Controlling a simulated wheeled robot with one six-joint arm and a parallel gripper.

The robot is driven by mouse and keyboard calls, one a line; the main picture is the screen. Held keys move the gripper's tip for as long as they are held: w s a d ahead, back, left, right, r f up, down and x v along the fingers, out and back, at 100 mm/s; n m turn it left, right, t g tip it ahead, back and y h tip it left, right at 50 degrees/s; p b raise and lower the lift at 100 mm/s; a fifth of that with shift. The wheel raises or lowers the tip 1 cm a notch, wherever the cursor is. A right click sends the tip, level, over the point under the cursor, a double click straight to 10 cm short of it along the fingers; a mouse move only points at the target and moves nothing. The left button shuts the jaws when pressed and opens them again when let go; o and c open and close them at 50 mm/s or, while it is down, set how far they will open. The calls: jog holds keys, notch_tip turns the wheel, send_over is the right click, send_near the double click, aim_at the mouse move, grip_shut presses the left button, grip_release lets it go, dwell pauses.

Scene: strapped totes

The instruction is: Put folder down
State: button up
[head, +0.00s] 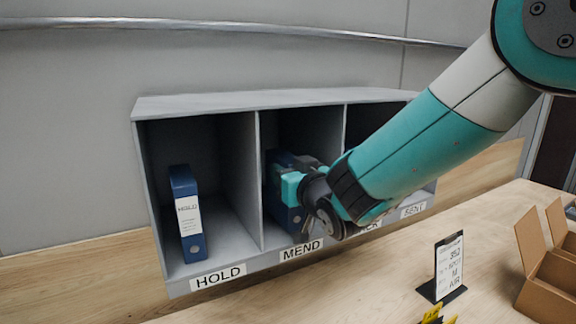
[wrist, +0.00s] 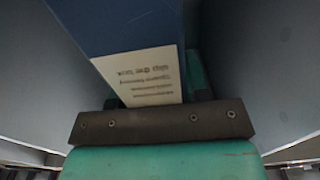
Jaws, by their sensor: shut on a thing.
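A blue folder (wrist: 115,22) with a printed white label fills the top of the wrist view, between my fingers. In the head view the folder (head: 275,188) stands in the MEND compartment, partly hidden by my gripper and arm. My gripper (head: 290,187) is shut on it and reaches into that compartment; the fingers (wrist: 160,80) are mostly hidden behind the folder in the wrist view. I cannot tell whether the folder's base touches the compartment floor.
The grey shelf (head: 250,100) has upright dividers close beside my gripper. Another blue folder (head: 187,215) stands upright in the HOLD compartment. A sign stand (head: 449,267) and an open cardboard box (head: 550,275) are on the wooden table at right.

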jog(key=shift+w+f, duration=0.1)
jog(key=shift+w, duration=0.05)
jog(key=shift+f, duration=0.2)
jog(key=o, duration=1)
jog(key=shift+o, duration=0.2)
jog(key=shift+r, duration=0.15)
jog(key=s+d+f+g+h+b, duration=0.1)
jog(key=s+g, duration=0.4)
jog(key=s, duration=0.6)
jog(key=s+d+f+n+g+h+b, duration=0.1)
jog(key=s+d+f+g+b, duration=0.2)
jog(key=s, duration=0.8)
jog(key=s+d+f+n+g+b, duration=0.1)
jog(key=s+d+f+g, duration=0.5)
jog(key=s, duration=0.6)
jog(key=g+b, duration=0.1)
jog(key=g, duration=0.1)
jog(key=shift+f+g+h+b, duration=0.25)
jog(key=shift+g+h+b, duration=0.05)
jog(key=shift+h+b, duration=0.1)
